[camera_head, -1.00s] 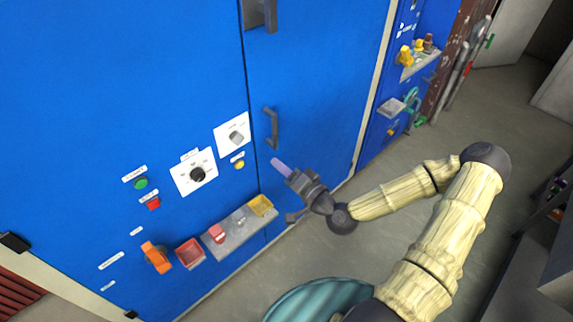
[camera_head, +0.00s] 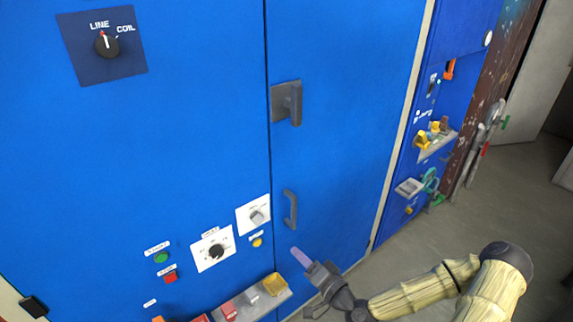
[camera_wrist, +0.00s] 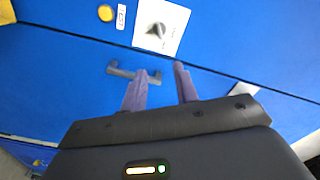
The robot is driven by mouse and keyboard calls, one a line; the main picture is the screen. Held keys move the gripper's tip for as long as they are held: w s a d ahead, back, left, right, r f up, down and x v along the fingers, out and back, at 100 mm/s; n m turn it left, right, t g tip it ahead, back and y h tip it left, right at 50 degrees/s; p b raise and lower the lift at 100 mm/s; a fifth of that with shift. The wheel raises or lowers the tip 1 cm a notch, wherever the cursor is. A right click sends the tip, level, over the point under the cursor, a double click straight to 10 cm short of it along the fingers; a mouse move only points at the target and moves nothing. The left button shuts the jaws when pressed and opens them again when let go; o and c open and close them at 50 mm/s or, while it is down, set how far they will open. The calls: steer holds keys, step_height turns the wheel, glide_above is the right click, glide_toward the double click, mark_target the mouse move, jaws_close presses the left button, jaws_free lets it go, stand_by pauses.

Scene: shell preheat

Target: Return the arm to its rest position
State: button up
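My gripper (camera_head: 301,258) is at the lower middle of the head view, in front of the blue cabinet (camera_head: 180,120). In the wrist view, its two purple fingers (camera_wrist: 163,85) stand apart with nothing between them. Beyond the fingers is the cabinet front with a grey handle (camera_wrist: 130,71). My cream-coloured arm runs from the gripper toward the lower right of the head view.
The cabinet carries a LINE/COIL switch (camera_head: 107,44), a black dial (camera_head: 215,251), a grey knob (camera_head: 258,217), a green button (camera_head: 161,257) and a red button (camera_head: 170,277). A grey shelf with a yellow bin (camera_head: 274,284) juts out below.

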steer(key=s+d+f+n+g+h, duration=0.2)
steer(key=s+f+n+g+h, duration=0.4)
steer(key=g, duration=0.5)
steer(key=s+d+r+h, duration=0.2)
steer(key=s+r, duration=0.1)
steer(key=r, duration=0.4)
steer(key=s+d+r+g+h, duration=0.1)
steer(key=s+d+r+h, duration=0.1)
steer(key=r, duration=0.6)
steer(key=shift+s+d+r+m, duration=0.3)
steer(key=shift+s+d, duration=0.25)
steer(key=shift+s, duration=0.7)
